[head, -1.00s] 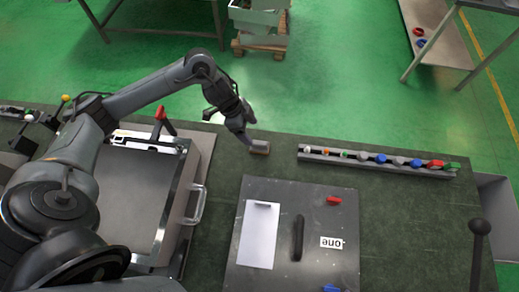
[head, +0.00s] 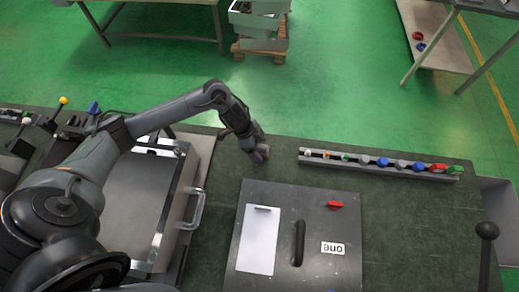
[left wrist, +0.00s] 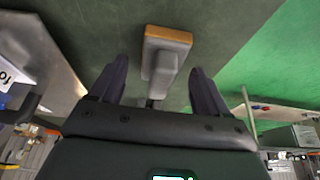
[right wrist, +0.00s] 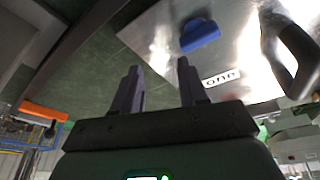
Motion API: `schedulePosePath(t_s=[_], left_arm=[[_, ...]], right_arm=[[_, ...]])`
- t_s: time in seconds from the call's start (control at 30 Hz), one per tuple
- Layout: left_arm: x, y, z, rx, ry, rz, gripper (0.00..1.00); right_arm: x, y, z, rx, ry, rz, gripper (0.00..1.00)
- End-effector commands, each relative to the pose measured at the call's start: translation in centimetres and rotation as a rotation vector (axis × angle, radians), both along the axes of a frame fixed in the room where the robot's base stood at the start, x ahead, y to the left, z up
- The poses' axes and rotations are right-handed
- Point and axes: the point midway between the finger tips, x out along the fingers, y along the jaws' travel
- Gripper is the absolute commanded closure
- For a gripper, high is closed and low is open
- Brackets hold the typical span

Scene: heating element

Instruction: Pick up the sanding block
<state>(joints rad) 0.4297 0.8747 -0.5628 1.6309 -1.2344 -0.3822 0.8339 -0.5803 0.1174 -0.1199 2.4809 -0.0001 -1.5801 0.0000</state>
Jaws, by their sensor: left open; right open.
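The sanding block (left wrist: 165,60) has a tan-orange base and a grey grip. In the left wrist view it lies on the dark green bench top, with its grip between the fingers of my open left gripper (left wrist: 160,67). No firm contact can be seen. In the head view my left gripper (head: 259,150) is low at the far edge of the bench and hides most of the block. My right gripper (right wrist: 158,66) is open and empty in the right wrist view, near the metal panel; it does not show in the head view.
A rail (head: 310,159) of coloured parts runs along the far edge. A large metal case (head: 198,208) stands left. A black-knobbed lever (head: 487,230) stands right.

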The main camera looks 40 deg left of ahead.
Motion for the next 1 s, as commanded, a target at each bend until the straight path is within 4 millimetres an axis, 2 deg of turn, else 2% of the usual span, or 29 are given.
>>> schedulePosePath(t_s=[0.1,0.33,0.73,1.0], left_arm=[[0.21,-0.33,-0.83,-0.001,0.0,0.0,0.23],[0.23,-0.33,-0.86,0.0,0.0,-0.001,0.25],[0.23,-0.32,-0.84,0.0,0.0,-0.001,0.86],[0.26,-0.32,-0.73,0.0,-0.002,-0.001,0.87]], right_arm=[[-0.01,-0.01,-0.22,0.0,0.001,0.0,0.57],[-0.02,-0.07,-0.21,-0.003,0.001,0.002,0.57],[-0.02,-0.1,-0.22,-0.005,0.001,0.004,0.57],[-0.02,-0.09,-0.2,-0.004,0.001,0.003,0.57]])
